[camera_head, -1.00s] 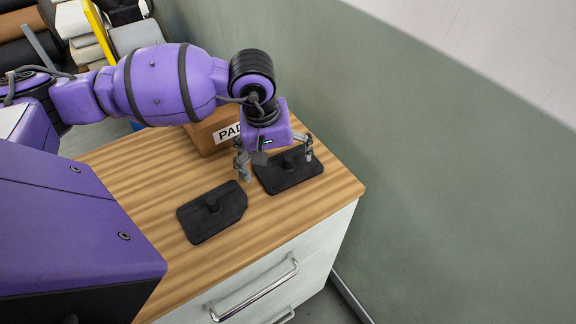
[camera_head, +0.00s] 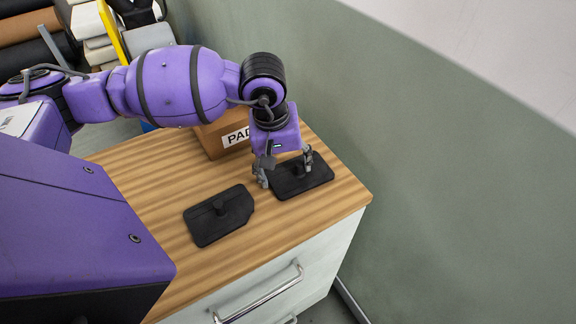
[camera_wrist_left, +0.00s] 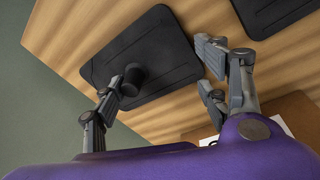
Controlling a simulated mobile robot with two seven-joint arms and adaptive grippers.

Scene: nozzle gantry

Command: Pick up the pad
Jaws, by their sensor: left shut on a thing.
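Two flat black pads, each with a short round knob on top, are on the wooden cabinet top. My left gripper (camera_head: 285,168) is over the far right pad (camera_head: 318,180), pointing down. Its fingers are shut on this pad, though they still show some way apart, one close beside the knob. The same pad shows in the left wrist view (camera_wrist_left: 165,45), with the fingers (camera_wrist_left: 158,88) at its near edge. I see no clear gap under the pad. The other pad (camera_head: 235,207) lies untouched, nearer the front. My right gripper is not in view.
A brown box (camera_head: 208,140) with a partly hidden label, "PAD" readable, stands behind the arm on the cabinet top (camera_head: 150,165). A green-grey wall (camera_head: 420,150) rises close on the right. The front has a drawer handle (camera_head: 262,295).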

